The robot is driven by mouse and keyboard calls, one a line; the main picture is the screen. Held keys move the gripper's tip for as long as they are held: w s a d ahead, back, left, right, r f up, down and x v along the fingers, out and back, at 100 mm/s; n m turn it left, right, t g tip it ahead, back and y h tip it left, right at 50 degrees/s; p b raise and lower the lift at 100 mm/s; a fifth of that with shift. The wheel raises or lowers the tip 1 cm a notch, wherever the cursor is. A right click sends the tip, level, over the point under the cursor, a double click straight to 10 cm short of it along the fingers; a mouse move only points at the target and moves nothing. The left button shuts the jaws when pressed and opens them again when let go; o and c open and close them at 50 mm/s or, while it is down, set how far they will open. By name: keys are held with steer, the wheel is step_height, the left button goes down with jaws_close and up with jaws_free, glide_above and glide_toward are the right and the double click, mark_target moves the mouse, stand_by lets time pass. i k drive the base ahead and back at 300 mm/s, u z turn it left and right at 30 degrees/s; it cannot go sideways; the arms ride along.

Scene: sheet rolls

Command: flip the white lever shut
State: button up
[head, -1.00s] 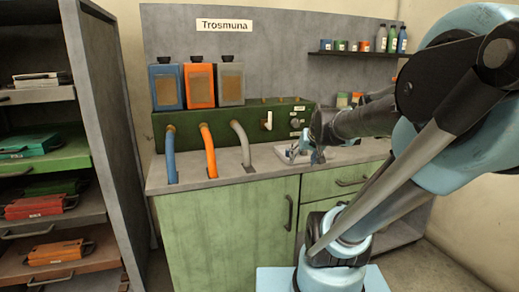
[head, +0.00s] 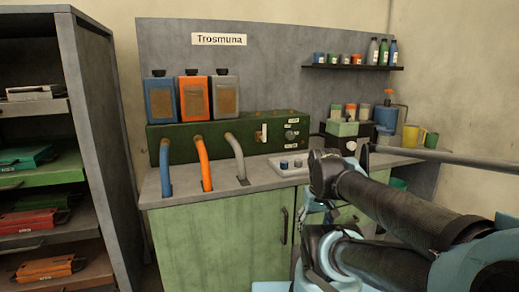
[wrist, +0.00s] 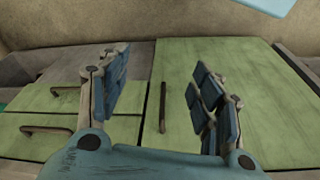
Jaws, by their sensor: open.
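The white lever (head: 263,133) stands up on the front of the dark green box (head: 228,139) on the counter, left of a dark round knob. It is small, and I cannot tell its exact setting. It does not show in the wrist view. My gripper (wrist: 160,70) is open and empty in the wrist view, with its blue-padded fingers apart before the green cabinet door (wrist: 225,100). In the head view my arm hides most of the gripper; it is low in front of the counter, to the right of and below the lever, clear of it.
Blue, orange and grey canisters (head: 194,98) stand on the box. Blue, orange and grey hoses (head: 204,163) run from its front into the counter. A tray (head: 288,165) with small knobs, a blue pump bottle (head: 386,117) and a yellow mug (head: 410,135) are to the right.

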mark_target(263, 137)
steer(key=z, duration=1.05)
steer(key=k, duration=1.1)
steer(key=u, duration=1.1)
steer(key=i, duration=1)
steer(key=z, duration=0.05)
